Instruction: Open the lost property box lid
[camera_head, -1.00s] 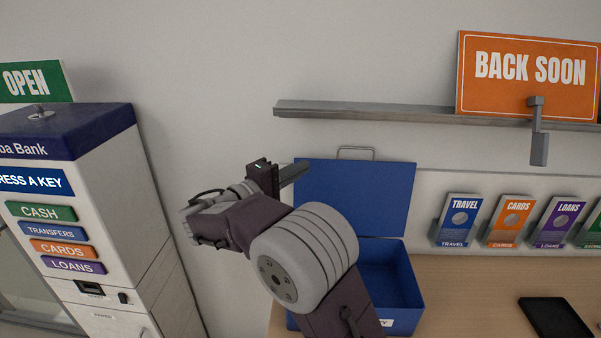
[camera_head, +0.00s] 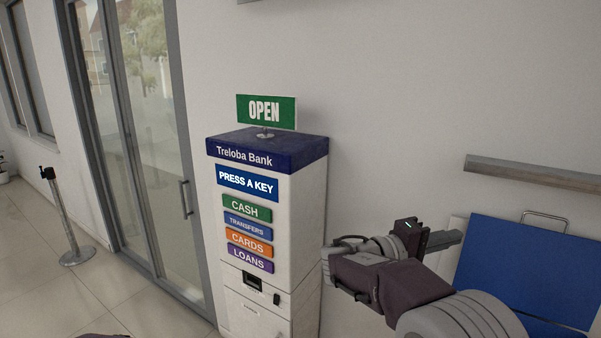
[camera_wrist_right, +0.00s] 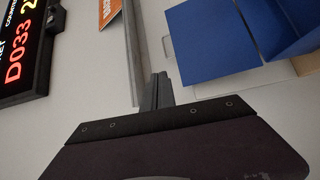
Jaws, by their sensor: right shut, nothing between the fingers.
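The blue lid (camera_head: 524,268) of the lost property box stands raised against the wall at the right edge of the head view, with a metal handle (camera_head: 545,218) on its top edge. Only a sliver of the box body shows below it there. The blue lid (camera_wrist_right: 212,42) and part of the blue box (camera_wrist_right: 290,25) also show in the right wrist view. My right gripper (camera_head: 445,240) is shut and empty, just left of the lid and apart from it. Its shut fingers (camera_wrist_right: 157,90) point toward the wall in the right wrist view. My left gripper is out of view.
A white bank kiosk (camera_head: 262,235) with coloured keys and an OPEN sign (camera_head: 266,111) stands left of my right arm. A grey wall rail (camera_head: 530,173) runs above the lid. A glass door (camera_head: 135,130) and a barrier post (camera_head: 62,220) are at the left.

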